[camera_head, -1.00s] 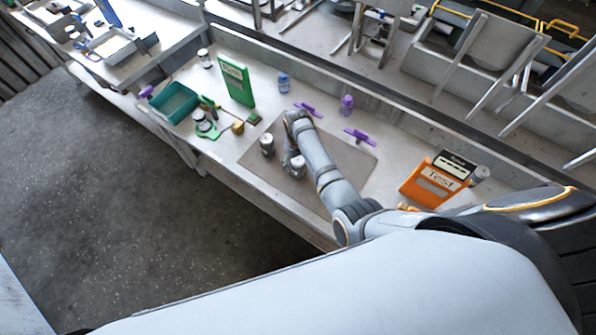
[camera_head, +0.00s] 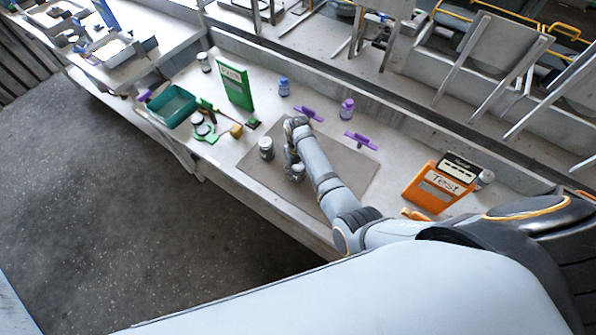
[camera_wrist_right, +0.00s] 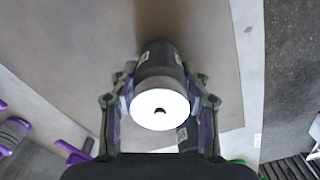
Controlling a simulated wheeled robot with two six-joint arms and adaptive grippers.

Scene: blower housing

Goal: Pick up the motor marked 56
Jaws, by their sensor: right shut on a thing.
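Two dark cylindrical motors with light ends are in the head view. One motor (camera_head: 266,148) stands on the grey-brown mat (camera_head: 345,165). The other motor (camera_head: 297,174) is at my right gripper (camera_head: 292,168). In the right wrist view, my right gripper (camera_wrist_right: 160,105) has its fingers on both sides of this motor (camera_wrist_right: 160,100), shut on it. Its white round end with a dark centre faces the camera, and small labels show on its side. I cannot read a number on either motor. I cannot tell whether the held motor touches the mat. My left gripper is not in view.
A green box (camera_head: 235,86), teal bin (camera_head: 172,105) and green tools stand left on the bench. Purple clamps (camera_head: 308,114) and small bottles (camera_head: 347,108) lie behind the mat. An orange Test box (camera_head: 438,187) stands at right. The mat's right side is clear.

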